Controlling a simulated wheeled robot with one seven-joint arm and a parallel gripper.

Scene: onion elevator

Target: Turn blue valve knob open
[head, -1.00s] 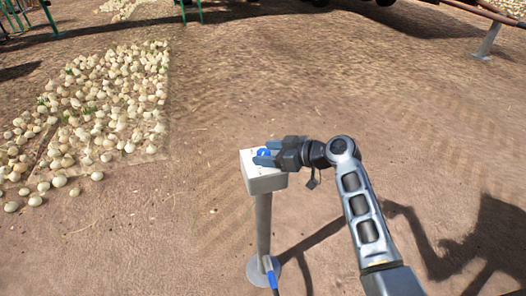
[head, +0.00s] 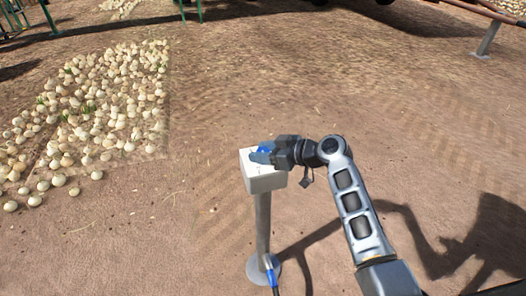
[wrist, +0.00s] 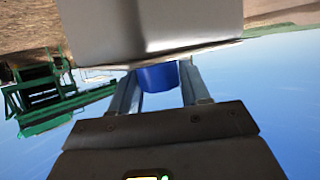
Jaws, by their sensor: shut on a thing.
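The blue valve knob (head: 264,149) sits on top of a white box (head: 264,181) that stands on a grey post. My gripper (head: 262,153) reaches in from the right at the box's top, with its fingers shut on the knob. In the wrist view the blue knob (wrist: 158,77) shows between the two fingers of my gripper (wrist: 158,80), touching or nearly touching both. The box (wrist: 150,25) fills the upper middle of that view. The knob's markings and exact turn angle are hidden.
The grey post (head: 263,225) rises from a round base plate with a blue-ended cable (head: 270,275). Pale onions (head: 115,100) lie piled on the ground at left. A green machine (wrist: 45,95) shows in the wrist view. Bare dirt surrounds the post.

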